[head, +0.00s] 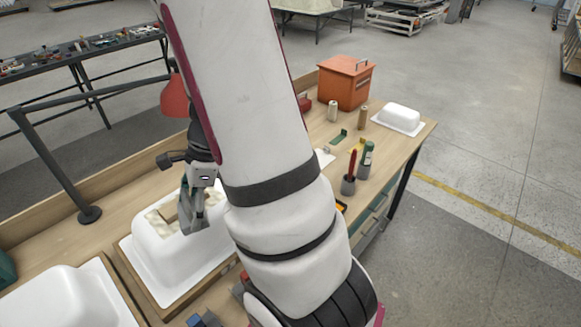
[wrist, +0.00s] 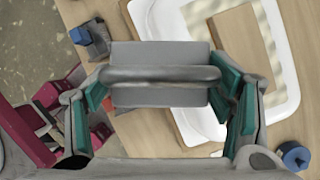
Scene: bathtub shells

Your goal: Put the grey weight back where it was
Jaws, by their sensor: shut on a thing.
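The grey weight (wrist: 160,53), a block with a rounded bar handle, is held between the green-padded fingers of my gripper (wrist: 165,92). In the head view my gripper (head: 197,193) has the weight (head: 191,218) over the white bathtub shell (head: 152,262). On top of this shell are a brown board (head: 170,213) and cream patches. The shell (wrist: 285,60) and board (wrist: 240,42) also show in the wrist view, partly behind the weight. I cannot tell whether the weight touches the shell. My arm hides the shell's right side.
A second white shell (head: 65,300) stands at the front left. A dark lamp-like stand (head: 55,165) rises at the left. A blue-topped item (wrist: 293,156) lies near the shell.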

